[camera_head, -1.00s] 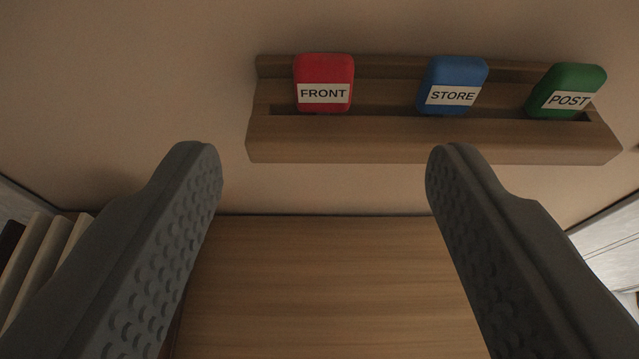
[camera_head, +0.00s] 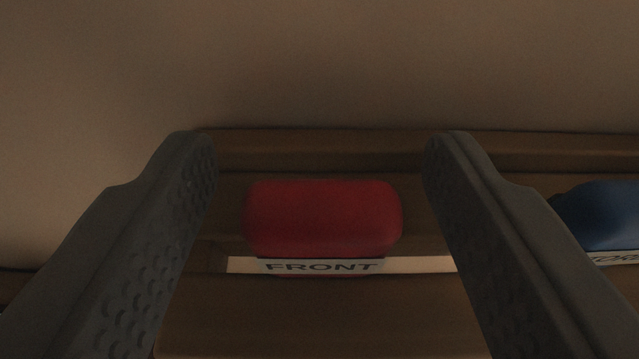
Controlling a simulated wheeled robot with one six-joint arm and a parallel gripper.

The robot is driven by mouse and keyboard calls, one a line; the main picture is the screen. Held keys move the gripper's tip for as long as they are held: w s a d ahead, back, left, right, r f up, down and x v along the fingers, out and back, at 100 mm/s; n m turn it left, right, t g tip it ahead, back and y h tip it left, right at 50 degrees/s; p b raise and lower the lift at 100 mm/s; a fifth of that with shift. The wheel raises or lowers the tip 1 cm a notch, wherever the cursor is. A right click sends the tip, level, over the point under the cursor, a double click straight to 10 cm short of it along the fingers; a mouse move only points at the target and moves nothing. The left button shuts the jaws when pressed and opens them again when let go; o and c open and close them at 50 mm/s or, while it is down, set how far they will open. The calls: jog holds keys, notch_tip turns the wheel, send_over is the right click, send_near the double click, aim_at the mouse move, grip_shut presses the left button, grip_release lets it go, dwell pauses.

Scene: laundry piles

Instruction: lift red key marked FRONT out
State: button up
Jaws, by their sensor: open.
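The red key (camera_head: 322,217) stands in the slot of a wooden rack (camera_head: 310,310), its white label reading FRONT at its lower face. My gripper (camera_head: 320,150) is open, with one dark grey finger on each side of the red key. In the picture there is a gap between the key and each finger, and neither finger appears to touch it. The lower part of the key is hidden in the rack.
A blue key (camera_head: 604,215) stands in the same rack just right of my right finger, partly cut off by the picture edge. A plain beige wall (camera_head: 320,60) rises behind the rack.

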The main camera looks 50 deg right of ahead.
aim_at(318, 202)
jog(key=shift+c, duration=0.2)
jog(key=c, duration=1)
jog(key=shift+r, duration=1.25)
jog(key=shift+r, duration=0.1)
jog(key=shift+r, duration=1.15)
jog(key=shift+f, duration=2.5)
